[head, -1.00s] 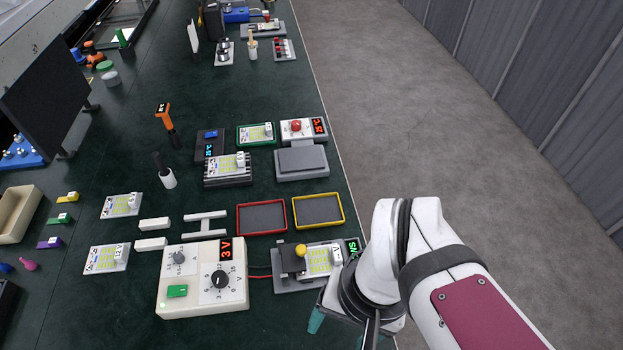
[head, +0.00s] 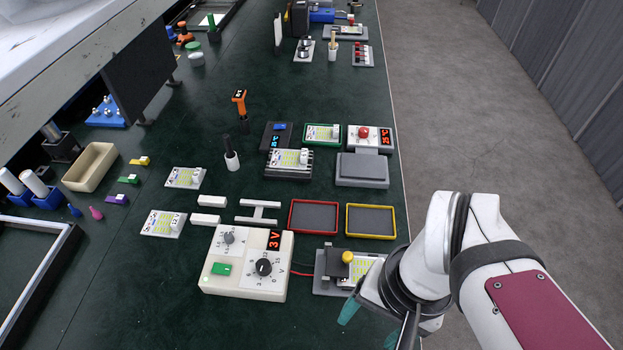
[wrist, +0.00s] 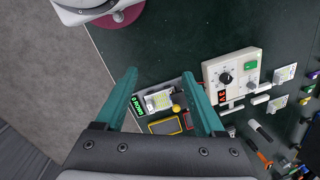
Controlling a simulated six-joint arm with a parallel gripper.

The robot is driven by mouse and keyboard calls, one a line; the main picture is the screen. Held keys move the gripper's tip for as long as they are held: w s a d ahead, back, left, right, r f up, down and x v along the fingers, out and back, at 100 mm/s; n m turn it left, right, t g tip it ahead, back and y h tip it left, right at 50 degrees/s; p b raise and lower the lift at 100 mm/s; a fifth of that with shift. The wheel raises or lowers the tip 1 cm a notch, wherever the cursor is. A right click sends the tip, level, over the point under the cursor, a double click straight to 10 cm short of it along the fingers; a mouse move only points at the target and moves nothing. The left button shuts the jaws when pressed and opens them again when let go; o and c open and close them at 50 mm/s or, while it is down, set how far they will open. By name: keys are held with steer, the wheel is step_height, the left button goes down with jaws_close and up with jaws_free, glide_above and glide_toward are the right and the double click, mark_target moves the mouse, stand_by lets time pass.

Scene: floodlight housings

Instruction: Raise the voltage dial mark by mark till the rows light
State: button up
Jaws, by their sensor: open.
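The cream power supply box (head: 215,282) stands near the front of the bench. Its black voltage dial (head: 263,267) sits on the front right of its top, and the red display (head: 274,240) reads 3 V. A smaller grey dial (head: 229,237) and a green switch (head: 221,269) are also on it. The test fixture (head: 325,285) with a yellow knob (head: 347,257) holds an LED board (wrist: 159,100); I cannot tell that its rows are lit. My gripper (wrist: 168,98) is open and empty above the fixture; the dial also shows in the wrist view (wrist: 225,78), right of the fingers.
A red-rimmed tray (head: 291,216) and a yellow-rimmed tray (head: 393,222) lie behind the fixture. White blocks (head: 208,219) and loose LED boards (head: 163,223) lie behind and left of the supply. A red wire (head: 302,273) links supply and fixture.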

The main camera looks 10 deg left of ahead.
steer(key=w+a+r+n, duration=0.1)
steer(key=w+a+n, duration=0.4)
steer(key=w+a, duration=0.4)
steer(key=n+h, duration=0.1)
steer(key=n, duration=0.3)
glide_toward(263, 265)
step_height(263, 265, down, 9)
steer(key=shift+s+a+r, duration=0.1)
steer(key=shift+a, duration=0.05)
jaws_close()
